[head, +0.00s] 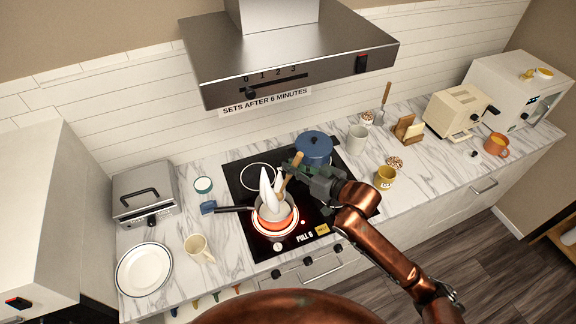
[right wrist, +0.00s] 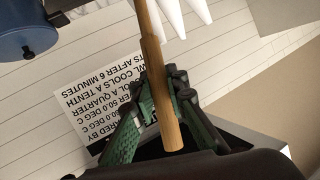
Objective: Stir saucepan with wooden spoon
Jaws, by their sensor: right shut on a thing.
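The saucepan (head: 290,225) sits on the front burner, which glows orange-red around and below it. Its dark handle points left. White pointed shapes (head: 266,187) rise from the pan. The wooden spoon (head: 292,172) leans with its upper end to the upper right and its lower end down at the pan; its head is hidden. My right gripper (head: 305,176) is shut on the spoon's handle, above and to the right of the pan. In the right wrist view, the handle (right wrist: 160,75) runs between the green fingers (right wrist: 162,108). My left gripper is not in view.
A blue lidded pot (head: 314,147) stands on the back right of the black hob (head: 250,238), close behind my right gripper. A range hood (head: 290,50) hangs above. A cream mug (head: 198,248) and plate (head: 144,270) stand left, a yellow mug (head: 386,178) right.

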